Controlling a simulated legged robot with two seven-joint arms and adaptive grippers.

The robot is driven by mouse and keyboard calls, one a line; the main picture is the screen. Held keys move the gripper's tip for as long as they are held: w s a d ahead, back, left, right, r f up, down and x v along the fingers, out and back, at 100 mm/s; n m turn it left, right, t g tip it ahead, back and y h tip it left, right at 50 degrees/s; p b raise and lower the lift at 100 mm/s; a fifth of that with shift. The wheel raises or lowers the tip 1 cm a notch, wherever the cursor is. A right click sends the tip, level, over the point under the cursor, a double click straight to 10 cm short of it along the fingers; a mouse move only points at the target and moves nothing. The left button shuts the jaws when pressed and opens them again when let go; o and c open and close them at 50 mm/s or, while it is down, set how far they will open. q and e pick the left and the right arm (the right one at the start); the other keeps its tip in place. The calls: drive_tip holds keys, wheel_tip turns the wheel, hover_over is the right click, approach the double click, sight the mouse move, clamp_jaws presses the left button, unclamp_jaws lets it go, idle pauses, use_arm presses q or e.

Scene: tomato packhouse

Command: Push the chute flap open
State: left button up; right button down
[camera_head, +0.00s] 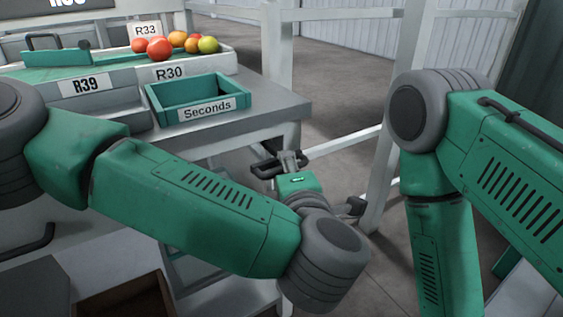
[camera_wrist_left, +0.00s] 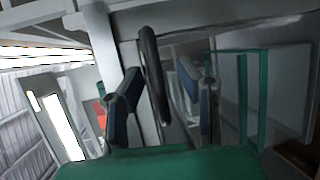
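My left gripper (camera_head: 279,164) is beside the right end of the grey bench, below its top, with the forearm reaching across the view. In the left wrist view the two dark, blue-padded fingers (camera_wrist_left: 161,72) stand apart, so it is open. A black curved bar (camera_wrist_left: 152,75) shows between or beyond them; I cannot tell whether they touch it. I cannot clearly pick out the chute flap. A green panel with a black handle (camera_head: 57,57) lies at the upper left of the bench, but I cannot tell if it is the flap. My right gripper is out of view.
A green "Seconds" tray (camera_head: 160,105) stands empty on the bench (camera_head: 275,105). Several tomatoes (camera_head: 159,49) sit behind it near labels R30 and R33. White posts (camera_head: 385,165) stand at the right. An open brown box (camera_head: 125,300) is low at the left.

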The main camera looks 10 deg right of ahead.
use_arm(q)
drive_tip(key=shift+w+d, duration=0.2)
drive_tip(key=shift+d, duration=0.1)
drive_tip(key=shift+a, duration=0.45)
clamp_jaws()
drive_tip(key=shift+d+f, duration=0.1)
